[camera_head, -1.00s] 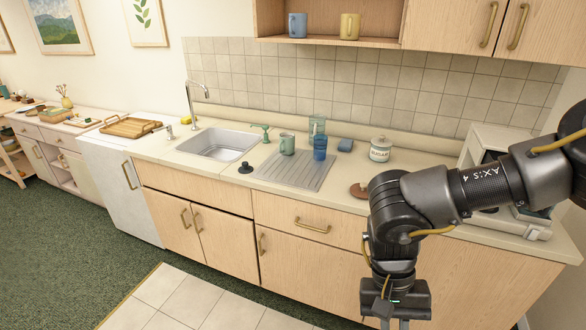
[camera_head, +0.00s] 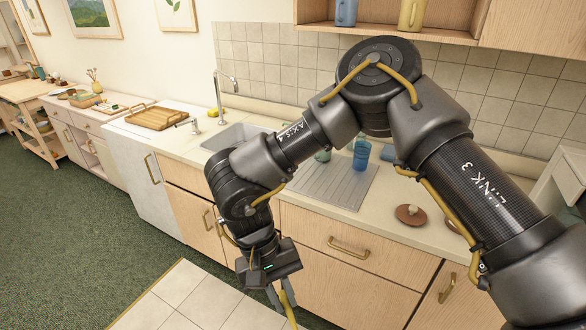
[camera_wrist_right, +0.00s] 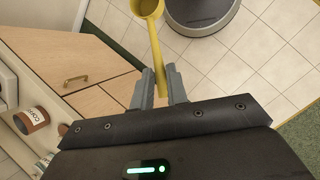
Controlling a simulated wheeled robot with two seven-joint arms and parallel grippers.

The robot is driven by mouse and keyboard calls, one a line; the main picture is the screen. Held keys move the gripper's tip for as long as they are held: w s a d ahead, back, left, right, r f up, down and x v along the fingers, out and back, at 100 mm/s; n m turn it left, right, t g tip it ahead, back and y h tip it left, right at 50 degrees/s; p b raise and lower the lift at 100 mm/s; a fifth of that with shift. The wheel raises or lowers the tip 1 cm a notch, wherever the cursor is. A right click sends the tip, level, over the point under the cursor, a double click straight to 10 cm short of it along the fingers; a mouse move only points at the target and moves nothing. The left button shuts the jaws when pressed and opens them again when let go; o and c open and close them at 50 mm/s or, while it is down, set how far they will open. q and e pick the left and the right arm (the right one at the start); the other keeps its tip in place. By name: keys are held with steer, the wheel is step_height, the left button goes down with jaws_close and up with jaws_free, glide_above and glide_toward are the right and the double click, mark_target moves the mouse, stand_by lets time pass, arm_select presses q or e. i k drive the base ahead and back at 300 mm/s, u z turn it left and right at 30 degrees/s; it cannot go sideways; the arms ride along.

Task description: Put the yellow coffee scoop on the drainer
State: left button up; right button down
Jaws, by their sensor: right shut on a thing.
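My right gripper (camera_head: 277,295) is shut on the yellow coffee scoop (camera_head: 289,312), in front of the counter and below its top. In the right wrist view the fingers (camera_wrist_right: 160,80) hold the scoop's handle, and the scoop's round bowl (camera_wrist_right: 147,7) points away from the gripper at the top edge. The grey ribbed drainer (camera_head: 335,187) lies on the counter right of the sink, partly behind my right arm. My left gripper is out of view.
The sink (camera_head: 233,136) is left. A brown disc with a knob (camera_head: 411,214) lies right. The drainer's front is bare. A coffee canister (camera_wrist_right: 32,119) shows in the wrist view.

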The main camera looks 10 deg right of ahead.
mark_target(349, 178)
steer(key=u, duration=0.2)
steer(key=i, duration=1.2)
steer(key=z, duration=0.4)
